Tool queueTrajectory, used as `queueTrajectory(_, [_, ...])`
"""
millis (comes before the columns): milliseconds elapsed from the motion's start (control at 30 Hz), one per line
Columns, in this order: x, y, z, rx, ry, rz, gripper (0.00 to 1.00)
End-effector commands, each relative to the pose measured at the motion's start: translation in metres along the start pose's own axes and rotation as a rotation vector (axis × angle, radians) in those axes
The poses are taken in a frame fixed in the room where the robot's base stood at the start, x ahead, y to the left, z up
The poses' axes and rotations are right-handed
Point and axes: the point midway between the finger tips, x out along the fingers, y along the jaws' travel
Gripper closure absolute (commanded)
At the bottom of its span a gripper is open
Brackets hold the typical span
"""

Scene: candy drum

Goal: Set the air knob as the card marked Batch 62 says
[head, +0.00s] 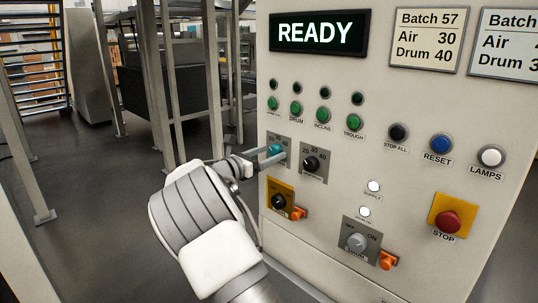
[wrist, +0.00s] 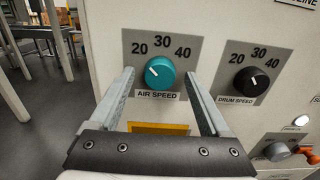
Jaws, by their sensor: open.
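The teal air speed knob (wrist: 160,73) is on the panel, with 20, 30 and 40 around it; its white mark points up and left, toward 20. It also shows in the head view (head: 270,151), partly behind my gripper. My gripper (wrist: 159,84) is open, with one finger on each side of the knob and a visible gap to it; whether the tips reach past its face is unclear. A card at the top right (head: 510,44) reads Batch, Air 4 and Drum 3, cut off by the picture edge, so its batch number is hidden. Another card (head: 428,40) reads Batch 57, Air 30, Drum 40.
The black drum speed knob (wrist: 249,81) is close to the right of my right finger. A yellow plate with a black switch (head: 280,200) is below. A red stop button (head: 447,221) is lower right. The display (head: 317,33) reads READY.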

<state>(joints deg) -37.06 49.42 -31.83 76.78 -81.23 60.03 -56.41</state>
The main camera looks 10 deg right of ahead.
Motion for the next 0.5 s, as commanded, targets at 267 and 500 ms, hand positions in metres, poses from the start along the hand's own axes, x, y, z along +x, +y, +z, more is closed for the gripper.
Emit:
queueTrajectory(267, [0.0009,0.0003,-0.0001,0.000,0.000,0.001,0.21])
queueTrajectory(500, [0.0008,0.0002,-0.0002,0.000,0.000,0.001,0.64])
